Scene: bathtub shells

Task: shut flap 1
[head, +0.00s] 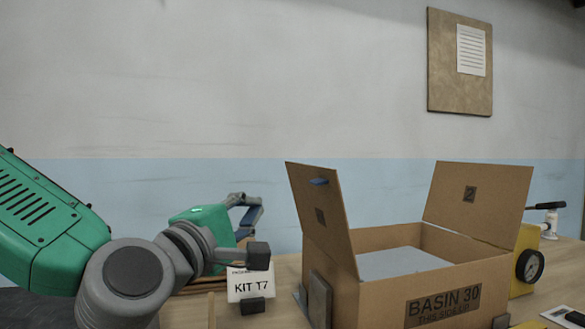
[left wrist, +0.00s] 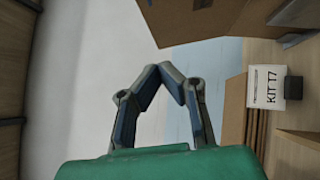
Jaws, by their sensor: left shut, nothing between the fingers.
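An open cardboard box (head: 435,295) marked BASIN 30 stands on the table at the right of the head view. Its left flap (head: 320,210) stands up, leaning slightly outward, with a dark square label too small to read and a blue mark near its top. The opposite flap (head: 478,200), labelled 2, also stands up. My left gripper (head: 257,205) is shut and empty, left of the left flap and apart from it. In the left wrist view its fingertips (left wrist: 172,72) meet, and part of the box (left wrist: 205,20) shows at top right. My right gripper is not visible.
Grey upright plates (head: 319,300) stand against the box's left side. A yellow device with a gauge (head: 528,265) stands at its right. A board (head: 460,62) hangs on the wall.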

